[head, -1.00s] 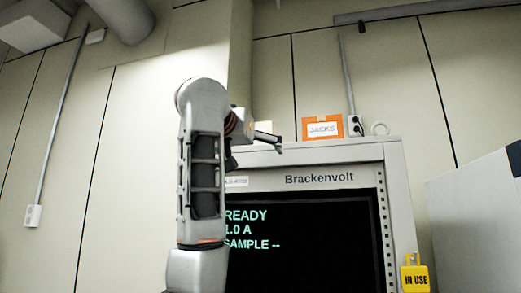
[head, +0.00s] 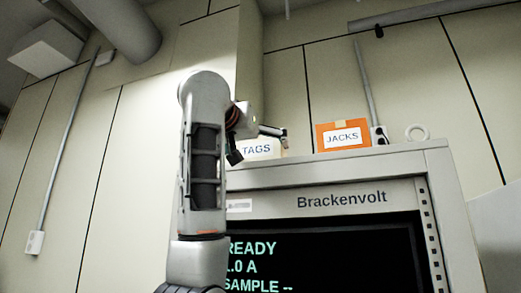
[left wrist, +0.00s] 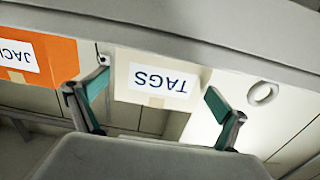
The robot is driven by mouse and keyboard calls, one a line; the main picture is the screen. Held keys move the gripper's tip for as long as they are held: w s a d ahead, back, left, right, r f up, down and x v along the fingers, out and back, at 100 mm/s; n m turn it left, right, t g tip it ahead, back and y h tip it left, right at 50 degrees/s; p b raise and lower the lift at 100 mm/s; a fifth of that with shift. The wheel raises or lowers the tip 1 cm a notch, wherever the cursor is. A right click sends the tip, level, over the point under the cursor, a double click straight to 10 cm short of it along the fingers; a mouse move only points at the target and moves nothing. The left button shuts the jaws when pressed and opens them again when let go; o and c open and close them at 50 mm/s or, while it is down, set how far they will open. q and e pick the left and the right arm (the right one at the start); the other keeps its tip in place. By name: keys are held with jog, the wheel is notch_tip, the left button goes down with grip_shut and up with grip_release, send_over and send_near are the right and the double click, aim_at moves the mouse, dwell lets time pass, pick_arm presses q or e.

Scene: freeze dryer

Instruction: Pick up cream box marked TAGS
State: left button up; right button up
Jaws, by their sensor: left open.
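The cream box marked TAGS (head: 266,152) sits on top of the Brackenvolt cabinet, partly hidden by my left gripper in the head view. In the left wrist view the cream box (left wrist: 158,83) appears upside down, label facing me, in the gap between the two fingers. My left gripper (head: 260,144) is open and empty in front of the box. Its fingers stand apart on either side of the box in the left wrist view (left wrist: 156,84). I cannot tell whether the fingertips reach past its front face. My right gripper is not in view.
An orange box marked JACKS (head: 343,134) stands on the cabinet just right of the cream box. A white ring (head: 417,133) is farther right. The cabinet (head: 330,176) has a dark screen below. The wall is close behind.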

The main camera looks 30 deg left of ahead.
aim_at(261, 150)
pick_arm(q)
jog(key=p+x, duration=0.1)
jog(key=x, duration=0.2)
jog(key=shift+w+a+r, duration=0.1)
jog(key=shift+w+r, duration=0.05)
jog(key=shift+w, duration=0.1)
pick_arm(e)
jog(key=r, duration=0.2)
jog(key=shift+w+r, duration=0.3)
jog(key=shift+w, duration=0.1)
pick_arm(q)
jog(key=c, duration=1)
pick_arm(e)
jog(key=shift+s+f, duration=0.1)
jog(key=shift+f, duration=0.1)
